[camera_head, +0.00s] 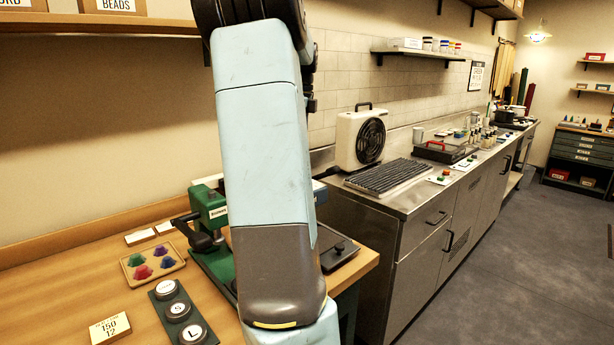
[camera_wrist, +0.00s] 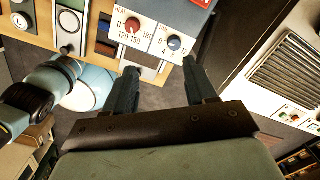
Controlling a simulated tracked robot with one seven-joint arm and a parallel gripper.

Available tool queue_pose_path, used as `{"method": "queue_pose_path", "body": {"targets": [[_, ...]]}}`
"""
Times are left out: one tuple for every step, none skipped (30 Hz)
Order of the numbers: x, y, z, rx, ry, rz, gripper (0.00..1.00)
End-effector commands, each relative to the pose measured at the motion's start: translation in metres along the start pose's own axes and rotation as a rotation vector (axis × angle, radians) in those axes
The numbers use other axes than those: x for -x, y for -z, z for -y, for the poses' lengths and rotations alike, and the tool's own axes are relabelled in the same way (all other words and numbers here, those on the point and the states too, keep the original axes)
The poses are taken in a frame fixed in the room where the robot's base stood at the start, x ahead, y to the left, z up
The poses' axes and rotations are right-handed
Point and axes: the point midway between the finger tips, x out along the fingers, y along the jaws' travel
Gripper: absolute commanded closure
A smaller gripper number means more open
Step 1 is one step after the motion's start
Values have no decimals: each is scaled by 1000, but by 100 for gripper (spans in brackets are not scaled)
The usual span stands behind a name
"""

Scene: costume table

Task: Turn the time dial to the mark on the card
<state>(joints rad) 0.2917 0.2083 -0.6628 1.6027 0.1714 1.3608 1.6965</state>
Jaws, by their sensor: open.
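The time dial (camera_wrist: 174,43) is a small blue knob on a white plate in the wrist view, with marks 0, 4, 8 and 12 around it. Its pointer is too small to read surely. The red heat dial (camera_wrist: 132,25) sits on the plate to its left. The card (camera_head: 110,328) lies on the wooden table at lower left in the head view and reads 150 above 12. My gripper (camera_wrist: 161,66) is open and empty, its fingertips just below the dial plates in the picture, with the time dial between their lines. Contact with the panel does not show.
In the head view, a tray of coloured pieces (camera_head: 152,263) and a board with S and L discs (camera_head: 180,313) lie on the table. A green press (camera_head: 211,211) stands behind, partly hidden by my arm. A steel counter (camera_head: 410,205) with a fan heater (camera_head: 361,139) is to the right.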

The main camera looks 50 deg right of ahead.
Motion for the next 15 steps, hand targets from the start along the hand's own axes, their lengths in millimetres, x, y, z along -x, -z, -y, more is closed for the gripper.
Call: {"method": "queue_pose_path", "body": {"targets": [[-2,5,10,-54,-3,-15,44],[-1,8,14,-84,-2,-21,44],[-2,11,19,-117,-4,-28,44],[-2,12,21,-136,-5,-33,44],[-2,14,23,-154,-5,-36,44],[-2,16,26,-170,-5,-40,44],[-3,17,27,-179,-6,-42,44],[-4,17,28,-185,-6,-43,44],[-6,18,28,-191,-6,-44,44],[-8,18,28,-192,-6,-45,44],[-11,18,28,-192,-6,-45,44],[-15,18,28,-192,-7,-45,44],[-19,18,28,-191,-8,-45,44],[-23,18,27,-190,-8,-44,44],[-30,19,27,-190,-8,-44,44]]}}
